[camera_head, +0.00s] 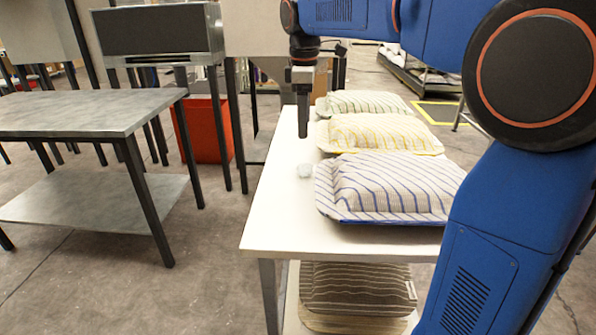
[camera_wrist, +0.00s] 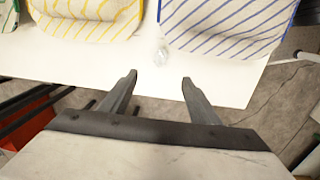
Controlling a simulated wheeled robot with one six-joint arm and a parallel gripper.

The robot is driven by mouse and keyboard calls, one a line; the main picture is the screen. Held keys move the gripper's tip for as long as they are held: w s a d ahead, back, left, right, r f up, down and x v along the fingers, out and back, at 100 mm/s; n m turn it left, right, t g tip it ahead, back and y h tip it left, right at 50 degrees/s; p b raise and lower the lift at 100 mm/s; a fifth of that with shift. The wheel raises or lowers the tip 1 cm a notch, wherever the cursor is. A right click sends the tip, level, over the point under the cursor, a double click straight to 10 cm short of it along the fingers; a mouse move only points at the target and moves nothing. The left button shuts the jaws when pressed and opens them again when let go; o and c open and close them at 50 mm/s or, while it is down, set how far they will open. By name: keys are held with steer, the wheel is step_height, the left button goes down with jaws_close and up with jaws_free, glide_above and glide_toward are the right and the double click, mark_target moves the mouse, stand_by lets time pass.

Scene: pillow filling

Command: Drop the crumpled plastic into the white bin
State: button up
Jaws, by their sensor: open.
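The crumpled plastic (camera_head: 305,170) is a small, clear-whitish lump on the white table, just left of the blue-striped pillow. It also shows in the wrist view (camera_wrist: 162,55), beyond my fingertips and close to that pillow's edge. My gripper (camera_head: 303,136) points down above the table, a little behind the plastic in the head view. In the wrist view my gripper (camera_wrist: 159,78) has its two fingers wide apart with nothing between them. No white bin can be made out in either view.
Blue-striped (camera_head: 390,186), yellow-striped (camera_head: 378,133) and green-striped (camera_head: 362,103) pillows line the white table (camera_head: 262,225). Brown striped pillows (camera_head: 357,288) lie on its lower shelf. A red bin (camera_head: 204,130) stands on the floor behind a grey table (camera_head: 75,112).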

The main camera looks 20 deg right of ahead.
glide_above(306, 163)
steer(key=f, duration=0.8)
steer(key=shift+s+a+f, duration=0.15)
steer(key=shift+a+f, duration=0.05)
steer(key=shift+a, duration=0.1)
steer(key=shift+d+f, duration=0.15)
steer(key=shift+f, duration=1.35)
steer(key=shift+d+f, duration=0.1)
steer(key=shift+f, duration=1.35)
steer(key=shift+c, duration=0.7)
steer(key=c, duration=1.1)
steer(key=shift+o, duration=0.2)
steer(key=shift+r, duration=0.15)
